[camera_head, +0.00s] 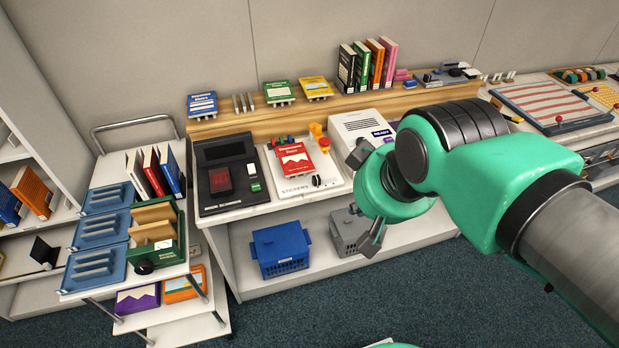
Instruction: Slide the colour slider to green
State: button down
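I cannot clearly make out a colour slider. My arm hides part of the bench.
A pale box marked READY (352,126) stands behind my gripper. Booklets and several books (376,64) line the wooden ledge (237,122). A blue basket (280,249) sits on the lower shelf. A trolley with blue trays (96,267) stands left. Dark carpet (300,310) is clear in front.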

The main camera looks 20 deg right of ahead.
jog(key=w+a+f+n+g+h+p, duration=0.1)
jog(key=w+f+n+g+h+p, duration=0.2)
jog(key=w+n, duration=1.3)
jog(key=w+a+f+n+g+p, duration=0.1)
jog(key=w+a+f+p, duration=0.1)
jog(key=w+f, duration=0.8)
jog(key=w+a+f+g+h+p, duration=0.1)
jog(key=w+a+f, duration=0.2)
jog(key=w+f, duration=0.7)
jog(key=w, duration=0.4)
jog(key=shift+a+f+n+g+p, duration=0.2)
jog(key=shift+a+n+g+p, duration=0.1)
jog(key=shift+n+p, duration=0.1)
jog(key=shift+f, duration=0.1)
